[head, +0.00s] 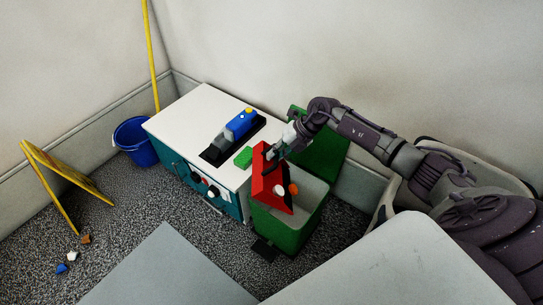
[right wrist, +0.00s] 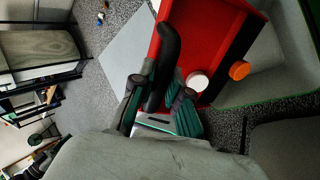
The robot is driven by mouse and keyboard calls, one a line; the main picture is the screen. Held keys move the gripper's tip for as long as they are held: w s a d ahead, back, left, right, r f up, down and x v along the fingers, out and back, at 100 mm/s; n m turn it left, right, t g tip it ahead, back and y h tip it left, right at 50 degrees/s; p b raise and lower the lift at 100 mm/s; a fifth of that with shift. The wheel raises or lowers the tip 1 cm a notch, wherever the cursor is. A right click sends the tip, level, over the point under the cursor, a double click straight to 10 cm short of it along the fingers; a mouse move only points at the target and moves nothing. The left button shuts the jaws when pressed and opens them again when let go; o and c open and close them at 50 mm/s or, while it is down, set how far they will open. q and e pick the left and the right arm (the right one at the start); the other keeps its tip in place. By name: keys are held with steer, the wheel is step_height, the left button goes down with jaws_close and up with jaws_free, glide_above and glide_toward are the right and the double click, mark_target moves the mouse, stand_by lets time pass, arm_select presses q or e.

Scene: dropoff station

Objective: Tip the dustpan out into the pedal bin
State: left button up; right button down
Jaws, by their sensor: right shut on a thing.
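The red dustpan (head: 264,182) hangs steeply tilted over the open green pedal bin (head: 284,236), beside the cabinet. My right gripper (head: 276,152) is shut on its black handle (right wrist: 167,60). A white piece (head: 279,190) and an orange piece (head: 293,188) show at the pan's right side. In the right wrist view the white piece (right wrist: 197,81) overlaps the red pan (right wrist: 212,35) and the orange piece (right wrist: 239,70) lies past its dark edge; I cannot tell whether they touch it. The bin's green lid (head: 322,156) stands raised behind. My left gripper is out of view.
A teal cabinet with a white top (head: 185,112) adjoins the bin; a blue device (head: 240,124) and green block (head: 243,157) lie on it. A blue bucket (head: 136,142), yellow folding sign (head: 60,172) and several small pieces (head: 72,256) are on the floor at left.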

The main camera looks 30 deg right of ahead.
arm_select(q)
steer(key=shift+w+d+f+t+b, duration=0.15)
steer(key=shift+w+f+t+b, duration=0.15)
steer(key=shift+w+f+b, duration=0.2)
arm_select(e)
steer(key=shift+s+d+r+t+y, duration=0.25)
steer(key=shift+s+d+y, duration=0.1)
steer(key=shift+d, duration=0.25)
steer(key=shift+s+d+r+t+y, duration=0.15)
steer(key=shift+s+d+r+y, duration=0.15)
steer(key=shift+d, duration=0.3)
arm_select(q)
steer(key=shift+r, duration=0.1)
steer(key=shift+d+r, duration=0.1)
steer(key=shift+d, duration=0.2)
